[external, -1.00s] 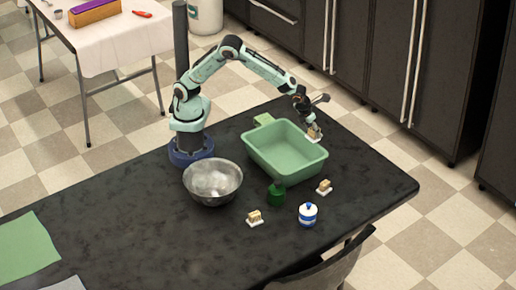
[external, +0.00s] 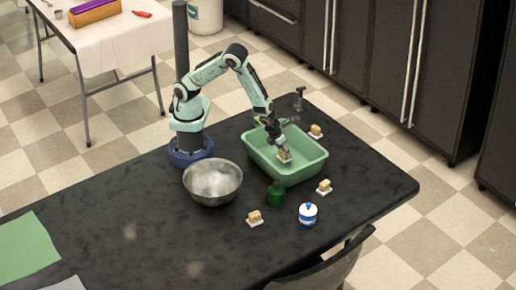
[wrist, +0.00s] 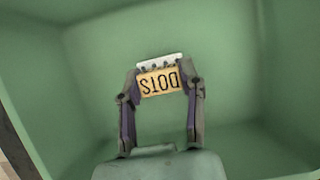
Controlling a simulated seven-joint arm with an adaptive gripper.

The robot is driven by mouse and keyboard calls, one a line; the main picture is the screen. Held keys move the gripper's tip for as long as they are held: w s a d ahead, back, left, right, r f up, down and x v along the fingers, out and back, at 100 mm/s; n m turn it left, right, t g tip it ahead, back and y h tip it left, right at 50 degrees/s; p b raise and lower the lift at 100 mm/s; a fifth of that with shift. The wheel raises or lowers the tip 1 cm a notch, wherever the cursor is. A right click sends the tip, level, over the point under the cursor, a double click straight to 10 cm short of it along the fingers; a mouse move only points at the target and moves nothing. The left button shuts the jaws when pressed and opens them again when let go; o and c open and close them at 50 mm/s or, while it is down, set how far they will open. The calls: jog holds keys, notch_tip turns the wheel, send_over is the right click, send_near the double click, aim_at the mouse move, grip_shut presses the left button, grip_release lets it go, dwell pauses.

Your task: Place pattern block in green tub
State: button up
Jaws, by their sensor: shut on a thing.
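A tan block with dark "DOTS" lettering (wrist: 158,83) shows upside down in the wrist view, with a white piece (wrist: 160,61) along its far edge. My gripper (wrist: 163,86) is shut on it, one finger at each side. In the external view the held block (external: 284,155) and my gripper (external: 278,145) are over the inside of the green tub (external: 310,166). The tub's walls (wrist: 225,45) surround the block in the wrist view. I cannot tell whether the block touches the tub floor.
Similar tan blocks on white bases stand behind the tub (external: 315,131), to its right (external: 324,187) and in front (external: 254,217).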

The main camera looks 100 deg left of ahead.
jog(key=shift+f, duration=0.8)
jog(key=o, duration=1.1)
jog(key=shift+f, duration=0.1)
jog(key=v, duration=1.2)
jog(key=s+a+r+n+g, duration=0.1)
jog(key=s+r+n, duration=0.3)
jog(key=n, duration=0.5)
jog(key=s+a+r+n+g+h, duration=0.1)
jog(key=s+r+n, duration=0.3)
jog(key=s+n, duration=0.4)
jog(key=s+a+r+n+g+h, duration=0.1)
jog(key=s+a+r+n, duration=0.2)
jog(key=s+n, duration=0.3)
jog(key=shift+r+n, duration=0.25)
jog(key=shift+n, duration=1.05)
jog(key=shift+r+n, duration=0.25)
jog(key=shift+n, duration=1.05)
